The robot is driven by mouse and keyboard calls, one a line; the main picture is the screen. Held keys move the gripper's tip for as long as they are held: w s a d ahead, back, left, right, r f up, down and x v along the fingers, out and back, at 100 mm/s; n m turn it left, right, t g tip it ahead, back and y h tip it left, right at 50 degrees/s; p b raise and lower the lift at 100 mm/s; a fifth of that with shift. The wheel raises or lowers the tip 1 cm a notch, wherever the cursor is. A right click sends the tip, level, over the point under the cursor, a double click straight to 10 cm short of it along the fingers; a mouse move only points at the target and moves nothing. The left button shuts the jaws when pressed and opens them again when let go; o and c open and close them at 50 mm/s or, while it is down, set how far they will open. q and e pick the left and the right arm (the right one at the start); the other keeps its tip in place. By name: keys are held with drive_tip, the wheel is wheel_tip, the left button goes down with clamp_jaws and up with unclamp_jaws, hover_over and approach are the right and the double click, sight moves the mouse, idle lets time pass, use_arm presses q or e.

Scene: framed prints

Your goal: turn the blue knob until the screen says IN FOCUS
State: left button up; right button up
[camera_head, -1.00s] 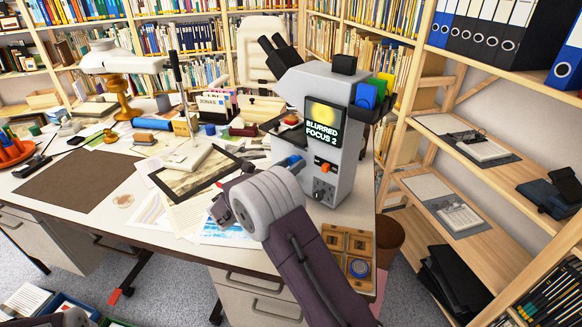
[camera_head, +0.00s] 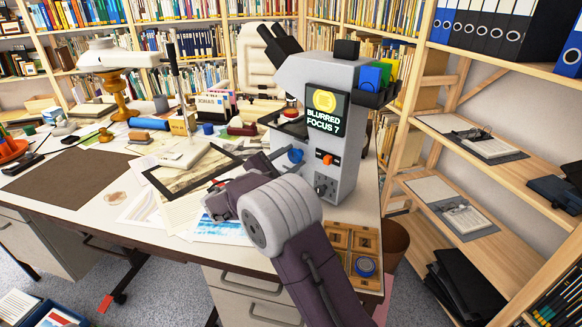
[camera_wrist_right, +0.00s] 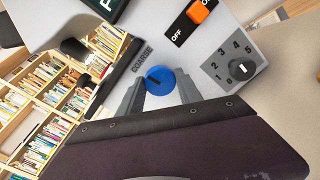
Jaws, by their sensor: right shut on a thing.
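The grey microscope (camera_head: 342,165) stands at the back right of the desk. Its screen (camera_head: 326,110) reads BLURRED FOCUS 7 beside a yellow disc. The round blue knob (camera_head: 295,155) is on its front, below and left of the screen. In the right wrist view the blue knob (camera_wrist_right: 161,80) sits beside the word COARSE and bears a small dark mark. My right gripper (camera_wrist_right: 160,90) is shut on the knob, one finger on each side. My right arm reaches in from below in the head view. My left gripper is out of view.
An orange switch (camera_head: 328,159) and a dark numbered dial (camera_head: 324,186) are close by on the microscope. A wooden tray (camera_head: 357,245) lies at the desk's front right corner. Papers and a dark-framed print (camera_head: 190,172) lie left of my arm. Shelves stand at right.

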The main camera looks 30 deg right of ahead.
drive_tip(key=m+b, duration=0.5)
drive_tip(key=shift+f, duration=0.3)
drive_tip(key=shift+r+m+b, duration=0.2)
drive_tip(key=shift+m+b, duration=0.8)
drive_tip(key=shift+b, duration=0.05)
drive_tip(key=o, duration=1.4)
drive_tip(key=shift+c, duration=0.2)
drive_tip(key=shift+r, duration=0.1)
